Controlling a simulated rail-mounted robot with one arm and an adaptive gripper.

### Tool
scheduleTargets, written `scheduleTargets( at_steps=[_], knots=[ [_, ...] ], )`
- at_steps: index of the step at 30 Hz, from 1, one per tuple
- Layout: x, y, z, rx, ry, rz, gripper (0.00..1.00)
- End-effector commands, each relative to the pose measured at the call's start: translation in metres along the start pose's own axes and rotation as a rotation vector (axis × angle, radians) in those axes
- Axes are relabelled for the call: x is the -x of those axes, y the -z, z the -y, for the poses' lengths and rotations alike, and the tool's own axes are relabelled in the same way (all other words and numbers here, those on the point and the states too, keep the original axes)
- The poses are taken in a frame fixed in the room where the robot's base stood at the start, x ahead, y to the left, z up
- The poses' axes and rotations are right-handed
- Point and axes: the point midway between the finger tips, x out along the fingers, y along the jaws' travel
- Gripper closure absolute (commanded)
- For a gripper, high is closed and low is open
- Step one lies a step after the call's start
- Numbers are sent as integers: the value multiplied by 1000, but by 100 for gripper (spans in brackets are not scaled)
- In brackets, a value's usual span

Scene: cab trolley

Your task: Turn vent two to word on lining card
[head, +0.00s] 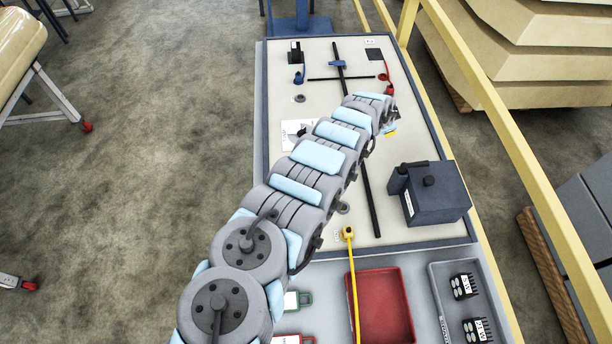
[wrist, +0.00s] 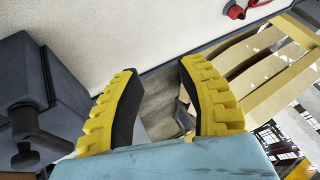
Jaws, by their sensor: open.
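My gripper (wrist: 158,72) is open and empty in the wrist view, its yellow ridged fingers with black pads spread apart. In the head view only a bit of yellow (head: 391,132) shows past the end of my arm. A white card with dark markings (head: 296,130), perhaps the lining card, lies on the pale board left of my arm, partly hidden. Its words are too small to read. I cannot tell which fitting is vent two; small grey round fittings show at the board's upper left (head: 299,99) and beside my arm (head: 343,208).
A dark box with a knob (head: 437,192) stands right of my arm; it is close at left in the wrist view (wrist: 62,90). Blue (head: 298,77) and red (head: 388,88) fittings sit farther back. A yellow rail (head: 480,100) runs along the right. Trays (head: 382,305) are in front.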

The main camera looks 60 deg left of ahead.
Motion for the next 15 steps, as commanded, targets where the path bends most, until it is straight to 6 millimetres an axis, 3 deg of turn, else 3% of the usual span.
scheduleTargets(
  at_steps=[1, 9, 15],
  knots=[
    [5, -23, 7, -15, -29, 46, 61],
    [64, -132, 19, -93, -233, 285, 61],
    [115, -196, 17, -114, -369, 416, 61]
  ],
)
